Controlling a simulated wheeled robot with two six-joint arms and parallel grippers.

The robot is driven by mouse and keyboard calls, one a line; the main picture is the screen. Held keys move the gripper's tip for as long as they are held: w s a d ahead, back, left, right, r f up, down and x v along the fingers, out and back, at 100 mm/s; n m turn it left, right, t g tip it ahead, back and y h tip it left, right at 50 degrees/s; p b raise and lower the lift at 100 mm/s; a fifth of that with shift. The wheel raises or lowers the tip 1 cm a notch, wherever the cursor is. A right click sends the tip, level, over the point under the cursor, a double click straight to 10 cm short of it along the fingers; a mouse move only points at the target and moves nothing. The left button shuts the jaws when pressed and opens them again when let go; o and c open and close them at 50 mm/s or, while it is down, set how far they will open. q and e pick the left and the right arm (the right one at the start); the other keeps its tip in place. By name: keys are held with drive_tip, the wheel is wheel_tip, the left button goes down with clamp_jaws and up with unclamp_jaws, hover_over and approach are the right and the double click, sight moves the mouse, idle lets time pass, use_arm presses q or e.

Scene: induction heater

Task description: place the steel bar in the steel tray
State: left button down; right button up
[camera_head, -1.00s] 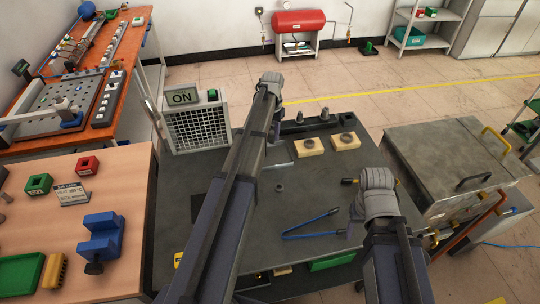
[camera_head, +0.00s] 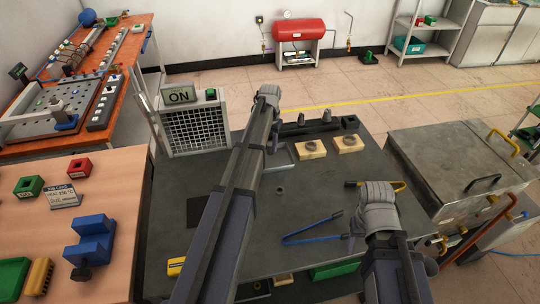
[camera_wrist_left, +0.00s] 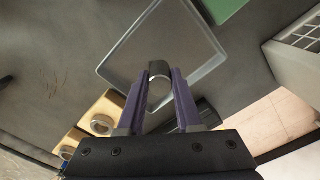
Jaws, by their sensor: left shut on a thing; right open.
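The steel bar (camera_wrist_left: 159,69), a short dark cylinder with a lighter end, is pinched between the fingertips of my left gripper (camera_wrist_left: 160,82). In the left wrist view it overlaps the steel tray (camera_wrist_left: 190,43), a shallow grey tray with a raised rim. Whether it touches the tray floor I cannot tell. In the head view my left gripper (camera_head: 272,141) is at the tray (camera_head: 283,162), and my left arm hides the bar and part of the tray. My right gripper (camera_head: 354,230) is open near the blue-handled tongs (camera_head: 316,238) on the table.
Two pale blocks with round rings (camera_head: 310,148) (camera_head: 348,143) stand right of the tray. A grey grilled unit with an ON display (camera_head: 197,128) stands at the table's left rear. A lidded grey tank (camera_head: 450,165) is at the right. The table's centre (camera_head: 310,195) is mostly clear.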

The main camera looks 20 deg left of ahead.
sight(270, 151)
use_arm(q)
drive_tip(key=shift+f+b, duration=1.95)
drive_tip(key=shift+r, duration=0.15)
drive_tip(key=c, duration=0.6)
unclamp_jaws()
